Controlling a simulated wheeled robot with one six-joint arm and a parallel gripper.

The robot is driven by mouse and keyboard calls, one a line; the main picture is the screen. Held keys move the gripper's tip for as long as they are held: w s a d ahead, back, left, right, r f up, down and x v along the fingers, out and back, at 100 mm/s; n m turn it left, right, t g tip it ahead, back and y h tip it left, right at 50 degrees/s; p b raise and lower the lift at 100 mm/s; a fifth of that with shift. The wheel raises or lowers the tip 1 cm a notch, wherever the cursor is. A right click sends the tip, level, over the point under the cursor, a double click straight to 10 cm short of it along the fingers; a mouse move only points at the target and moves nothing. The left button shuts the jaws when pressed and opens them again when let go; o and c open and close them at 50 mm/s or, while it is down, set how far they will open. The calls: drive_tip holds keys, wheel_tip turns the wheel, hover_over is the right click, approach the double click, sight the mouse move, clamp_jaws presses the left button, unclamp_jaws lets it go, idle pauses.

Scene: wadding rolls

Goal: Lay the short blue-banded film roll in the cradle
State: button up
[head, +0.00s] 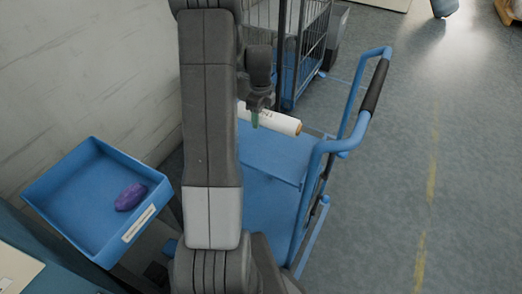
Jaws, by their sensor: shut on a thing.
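My gripper (260,113) is shut on a white roll (280,121), with a green piece showing at the jaw. The roll lies nearly level, tilted slightly down to the right, and its right end is orange-brown. Its left part is hidden behind my arm, and I see no blue band on the part that shows. The roll appears over the far end of a blue trolley (270,205); I cannot tell whether it touches it. I cannot make out a cradle in this view.
A blue tray (62,178) holding a purple object (131,197) stands at the left by a pale wall. The trolley's blue handle (372,90) with a black grip rises at its right. A wire cage cart (312,45) stands behind. The floor at the right is mostly clear.

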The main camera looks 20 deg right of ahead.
wheel_tip(320, 180, down, 10)
drive_tip(key=shift+r, duration=0.1)
idle(0.4)
drive_tip(key=shift+b, duration=0.35)
drive_tip(key=shift+f+b, duration=0.4)
drive_tip(key=shift+f, duration=0.25)
drive_tip(key=o, duration=1.3)
wheel_tip(320, 180, up, 13)
drive_tip(key=shift+r+p, duration=0.15)
drive_tip(key=shift+p, duration=0.75)
